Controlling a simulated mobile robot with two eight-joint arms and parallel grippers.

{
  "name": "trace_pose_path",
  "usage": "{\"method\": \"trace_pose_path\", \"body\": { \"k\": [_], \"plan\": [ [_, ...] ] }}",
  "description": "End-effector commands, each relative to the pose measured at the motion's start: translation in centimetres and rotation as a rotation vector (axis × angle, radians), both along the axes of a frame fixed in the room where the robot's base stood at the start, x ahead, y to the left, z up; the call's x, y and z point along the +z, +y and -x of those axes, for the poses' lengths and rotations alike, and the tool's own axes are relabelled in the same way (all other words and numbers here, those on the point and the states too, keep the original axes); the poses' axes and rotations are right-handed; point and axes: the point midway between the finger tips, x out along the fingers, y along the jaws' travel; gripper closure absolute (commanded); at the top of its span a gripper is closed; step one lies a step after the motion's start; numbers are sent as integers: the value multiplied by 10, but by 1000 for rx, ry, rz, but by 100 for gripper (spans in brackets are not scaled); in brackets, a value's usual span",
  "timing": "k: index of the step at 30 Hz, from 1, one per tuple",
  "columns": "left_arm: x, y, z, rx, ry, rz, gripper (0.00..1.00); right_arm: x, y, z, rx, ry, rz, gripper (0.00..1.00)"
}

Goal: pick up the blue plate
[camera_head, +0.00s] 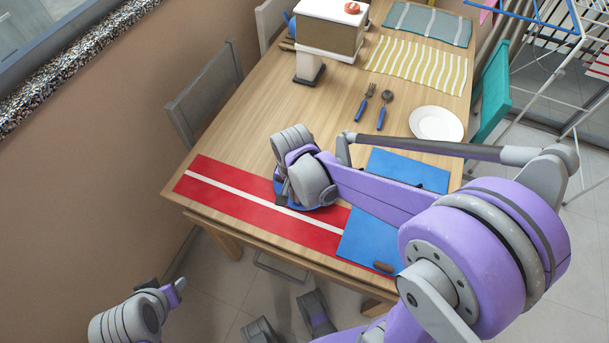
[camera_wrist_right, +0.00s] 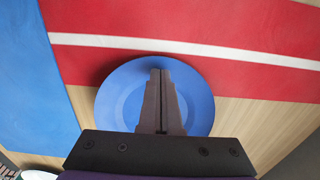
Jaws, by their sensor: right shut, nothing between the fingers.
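The blue plate (camera_wrist_right: 112,105) lies on the table, partly on a red cloth strip and partly on bare wood, in the right wrist view. In the head view only part of its rim (camera_head: 298,206) shows, because my right wrist covers the rest. My right gripper (camera_wrist_right: 160,72) is shut and empty, with its dark fingers over the middle of the plate. I cannot tell whether the fingertips touch it.
The red cloth (camera_head: 236,203) with a white stripe lies beside a blue cloth (camera_head: 366,240) on the wooden table (camera_head: 225,130). A white plate (camera_head: 436,123), a fork (camera_head: 365,101) and a spoon (camera_head: 384,109) lie farther back. A box (camera_head: 330,38) stands at the far end. Chairs flank the table.

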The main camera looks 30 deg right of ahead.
Motion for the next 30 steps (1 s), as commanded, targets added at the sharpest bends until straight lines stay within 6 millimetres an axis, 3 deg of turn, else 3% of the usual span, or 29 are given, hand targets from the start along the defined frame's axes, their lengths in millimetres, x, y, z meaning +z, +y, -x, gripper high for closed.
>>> {"method": "trace_pose_path", "body": {
  "k": [9,15,21,30],
  "plan": [
    [2,0,0,0,-1,0,50,0,75,65,10,1,-3,100],
    [2,0,0,0,-1,0,50,0,111,95,9,1,-2,100],
    [3,0,0,0,-1,0,50,0,125,108,2,0,-1,100],
    [3,0,0,0,-1,0,50,0,125,108,0,1,-1,100]
  ]
}}
